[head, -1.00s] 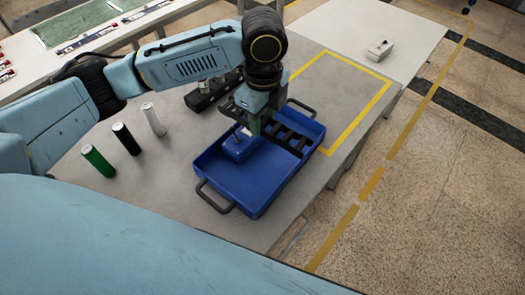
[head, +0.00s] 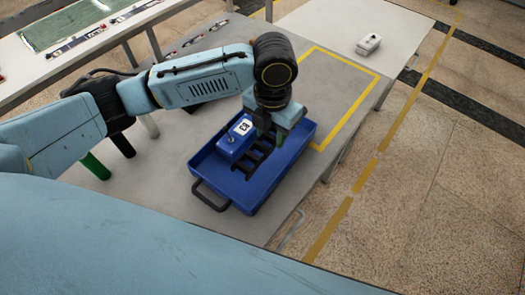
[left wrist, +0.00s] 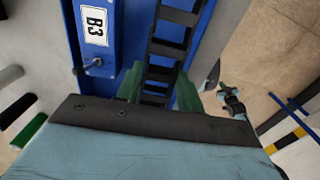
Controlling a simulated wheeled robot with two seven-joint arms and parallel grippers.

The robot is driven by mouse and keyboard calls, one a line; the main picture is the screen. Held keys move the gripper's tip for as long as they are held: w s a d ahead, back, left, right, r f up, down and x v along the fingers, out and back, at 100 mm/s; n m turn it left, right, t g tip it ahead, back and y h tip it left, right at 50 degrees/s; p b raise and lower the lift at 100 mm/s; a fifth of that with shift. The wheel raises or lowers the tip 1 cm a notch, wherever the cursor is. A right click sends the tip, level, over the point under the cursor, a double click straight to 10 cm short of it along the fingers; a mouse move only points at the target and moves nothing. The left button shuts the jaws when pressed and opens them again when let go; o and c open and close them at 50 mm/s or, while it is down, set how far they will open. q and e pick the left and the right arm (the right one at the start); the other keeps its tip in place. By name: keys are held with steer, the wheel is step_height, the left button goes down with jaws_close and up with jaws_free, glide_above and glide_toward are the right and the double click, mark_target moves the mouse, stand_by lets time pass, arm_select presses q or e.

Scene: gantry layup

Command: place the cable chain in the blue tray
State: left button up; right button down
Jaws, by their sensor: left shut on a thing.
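The black cable chain (head: 254,160), a ladder-like strip, lies within the outline of the blue tray (head: 228,192). My left gripper (head: 274,132) is over the tray, shut on the chain. The left wrist view shows the chain (left wrist: 172,38) running away from between the green fingertips (left wrist: 158,92). The tray's wall also shows there. I cannot tell whether the chain touches the tray floor. The gripper hides the chain's near end in the wrist view. My right gripper is not in view.
A blue box (head: 232,148) labelled B3 sits in the tray beside the chain. A yellow-outlined area (head: 345,110) lies beyond the tray.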

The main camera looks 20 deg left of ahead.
mark_target(270, 136)
arm_select(q)
step_height(270, 136, down, 3)
steer(key=shift+f, duration=0.1)
steer(key=shift+f+b, duration=0.3)
steer(key=shift+f, duration=0.1)
steer(key=shift+f+b, duration=0.45)
steer(key=shift+f, duration=1.8)
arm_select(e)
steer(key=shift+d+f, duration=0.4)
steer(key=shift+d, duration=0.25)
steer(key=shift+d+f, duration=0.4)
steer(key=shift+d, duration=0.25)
arm_select(q)
steer(key=shift+f, duration=0.1)
steer(key=o, duration=1.1)
steer(key=shift+f, duration=0.1)
